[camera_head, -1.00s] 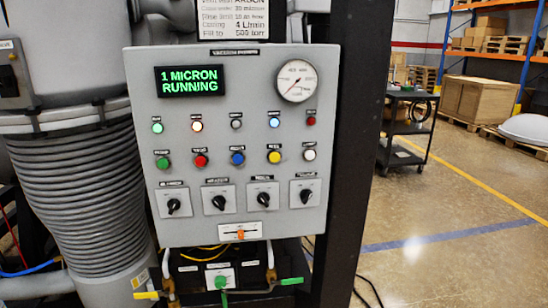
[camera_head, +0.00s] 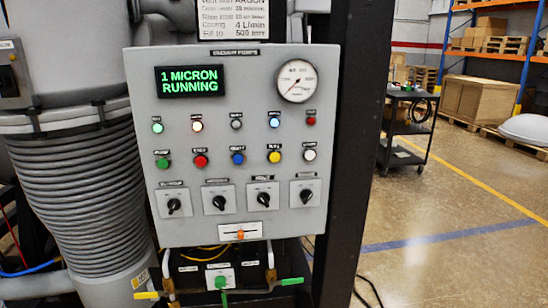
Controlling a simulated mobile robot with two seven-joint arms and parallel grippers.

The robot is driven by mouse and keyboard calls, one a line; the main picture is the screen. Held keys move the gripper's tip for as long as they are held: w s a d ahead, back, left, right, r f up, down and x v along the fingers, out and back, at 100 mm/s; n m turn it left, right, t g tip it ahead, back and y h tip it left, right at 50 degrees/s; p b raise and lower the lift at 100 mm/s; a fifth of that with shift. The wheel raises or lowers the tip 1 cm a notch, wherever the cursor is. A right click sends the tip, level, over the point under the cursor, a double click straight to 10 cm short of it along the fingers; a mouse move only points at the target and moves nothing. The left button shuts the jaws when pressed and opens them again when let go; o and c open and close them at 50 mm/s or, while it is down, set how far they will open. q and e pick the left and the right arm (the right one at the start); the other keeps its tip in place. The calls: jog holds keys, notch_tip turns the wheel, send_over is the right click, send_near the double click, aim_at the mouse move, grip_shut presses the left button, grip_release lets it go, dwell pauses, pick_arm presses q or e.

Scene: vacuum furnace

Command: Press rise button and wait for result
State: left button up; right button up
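A grey control panel (camera_head: 232,225) fills the middle of the head view. Its display (camera_head: 190,81) reads "1 MICRON RUNNING" in green. Below the lamps is a row of push buttons: green (camera_head: 163,162), red (camera_head: 201,161), blue (camera_head: 238,158), yellow (camera_head: 274,157) and white (camera_head: 309,155). Their labels are too small to read surely, so I cannot tell which is the rise button. A round dial gauge (camera_head: 296,81) is at the upper right. In the lamp row, the green lamp (camera_head: 157,128), a white lamp (camera_head: 197,126) and a bluish lamp (camera_head: 274,122) look lit. Neither gripper is in view.
Several black rotary switches (camera_head: 219,202) and an orange slider (camera_head: 240,234) sit below the buttons. A dark post (camera_head: 352,150) stands right of the panel. A ribbed grey column (camera_head: 85,200) stands left.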

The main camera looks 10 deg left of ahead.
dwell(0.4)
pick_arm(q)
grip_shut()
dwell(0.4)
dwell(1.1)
